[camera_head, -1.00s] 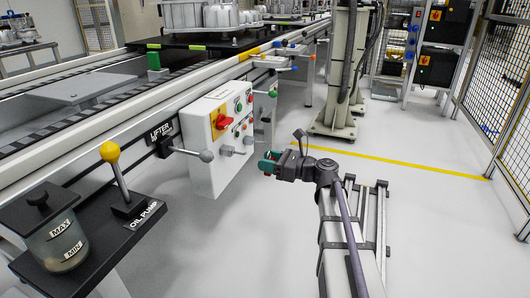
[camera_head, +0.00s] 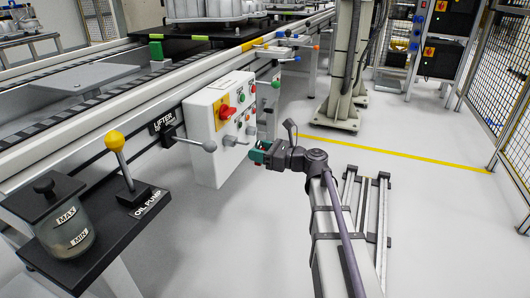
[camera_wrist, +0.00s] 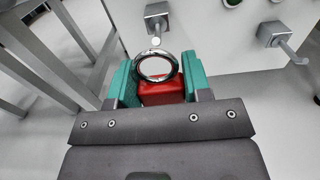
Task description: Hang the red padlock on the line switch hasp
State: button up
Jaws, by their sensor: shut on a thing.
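In the wrist view the red padlock (camera_wrist: 162,92) sits between the teal fingers of my gripper (camera_wrist: 153,85), which is shut on its body. Its silver shackle (camera_wrist: 156,66) stands up as a ring beyond the fingers. Ahead of it, a grey bracket with a pin (camera_wrist: 157,14) projects from the white panel; a second one (camera_wrist: 276,34) is to the right. I cannot tell which is the line switch hasp. In the head view my gripper (camera_head: 258,152) is close in front of the white control box (camera_head: 206,148), which carries a red rotary switch on yellow (camera_head: 226,107).
A lever with a grey ball knob (camera_head: 209,146) sticks out left of the box. A yellow-knobbed oil pump lever (camera_head: 115,141) and an oil jar (camera_head: 66,232) are nearer left. The conveyor rail runs behind.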

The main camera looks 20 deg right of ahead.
jog(key=x, duration=0.4)
jog(key=f+b+x, duration=0.1)
jog(key=x, duration=0.1)
dwell(0.5)
dwell(0.4)
jog(key=o, duration=1)
jog(key=shift+o, duration=0.2)
jog(key=shift+s+d, duration=0.1)
jog(key=shift+d, duration=0.05)
jog(key=shift+v, duration=1.85)
jog(key=shift+s+d, duration=0.15)
